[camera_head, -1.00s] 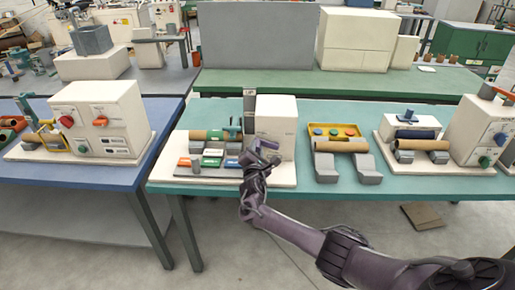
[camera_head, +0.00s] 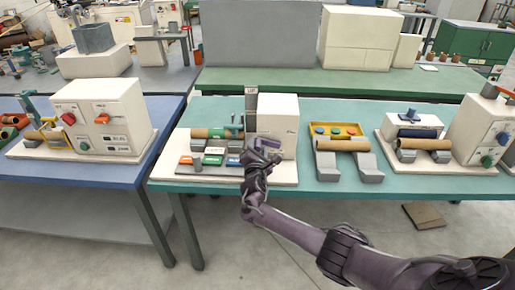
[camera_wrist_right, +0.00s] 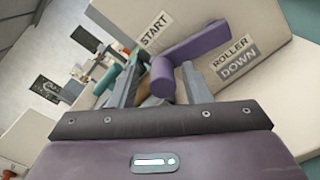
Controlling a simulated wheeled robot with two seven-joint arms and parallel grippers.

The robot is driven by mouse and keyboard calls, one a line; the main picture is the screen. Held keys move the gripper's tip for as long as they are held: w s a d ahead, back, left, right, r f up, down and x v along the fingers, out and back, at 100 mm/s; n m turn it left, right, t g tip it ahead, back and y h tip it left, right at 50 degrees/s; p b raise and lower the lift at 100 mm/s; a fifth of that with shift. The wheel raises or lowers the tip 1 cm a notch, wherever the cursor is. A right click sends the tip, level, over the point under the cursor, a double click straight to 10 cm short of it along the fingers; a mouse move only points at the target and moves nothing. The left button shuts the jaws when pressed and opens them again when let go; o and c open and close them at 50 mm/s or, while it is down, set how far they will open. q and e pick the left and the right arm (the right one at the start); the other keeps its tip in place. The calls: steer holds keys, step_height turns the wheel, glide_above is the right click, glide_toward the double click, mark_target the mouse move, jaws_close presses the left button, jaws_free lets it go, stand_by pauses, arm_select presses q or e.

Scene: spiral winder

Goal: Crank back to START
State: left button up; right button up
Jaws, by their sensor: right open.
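The winder (camera_head: 277,118) is a cream box on a white base on the green table, with a brown tube (camera_head: 212,133) at its left. In the right wrist view a purple crank (camera_wrist_right: 205,43) sits on the cream face between a START label (camera_wrist_right: 155,30) and a ROLLER DOWN label (camera_wrist_right: 234,62). My right gripper (camera_head: 262,160) is at the winder's front in the head view. In the wrist view its grey fingers (camera_wrist_right: 160,82) are open, with the crank's rounded knob (camera_wrist_right: 162,77) between or just beyond them; contact is unclear. My left gripper is out of view.
Orange, green and blue blocks (camera_head: 213,160) lie on the winder's base. Right of it are a stand with a tube (camera_head: 343,145) and a yellow tray (camera_head: 335,130). Another machine (camera_head: 475,130) stands further right. A blue table (camera_head: 75,172) is at the left.

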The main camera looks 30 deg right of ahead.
steer(key=shift+s+a, duration=0.3)
steer(key=shift+s, duration=0.2)
steer(key=v, duration=0.6)
steer(key=shift+s+p, duration=0.3)
steer(key=shift+p, duration=0.15)
steer(key=shift+a, duration=0.1)
